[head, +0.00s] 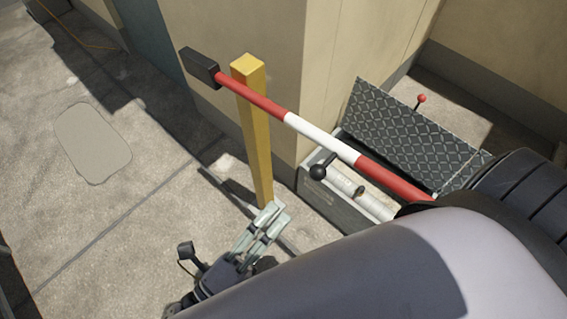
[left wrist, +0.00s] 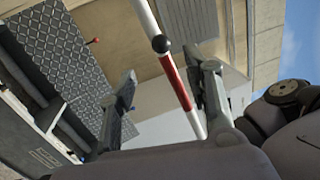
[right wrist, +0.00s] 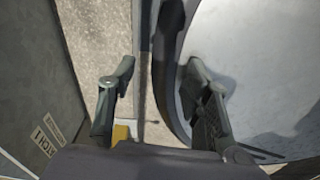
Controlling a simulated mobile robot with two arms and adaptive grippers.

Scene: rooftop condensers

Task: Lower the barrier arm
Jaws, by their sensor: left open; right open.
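The red and white barrier arm (head: 310,133) slants across the head view, raised above the ground, with a black block (head: 199,67) at its upper left end. A black ball knob (head: 318,172) sits on a short stem near its white-red border. In the left wrist view, the barrier arm (left wrist: 175,80) and knob (left wrist: 160,44) appear between the finger directions, beyond the tips. My left gripper (head: 268,213) is open and empty, below and left of the knob, apart from it. My right gripper (right wrist: 160,72) is open and empty. The barrier's lower right end is hidden behind my arm.
A yellow post (head: 257,140) stands under the barrier near the block end. A grey box (head: 325,198) with its diamond-plate lid (head: 405,130) raised stands by the wall corner. A red-knobbed lever (head: 421,98) shows beyond the lid. Pavement at left is mostly clear.

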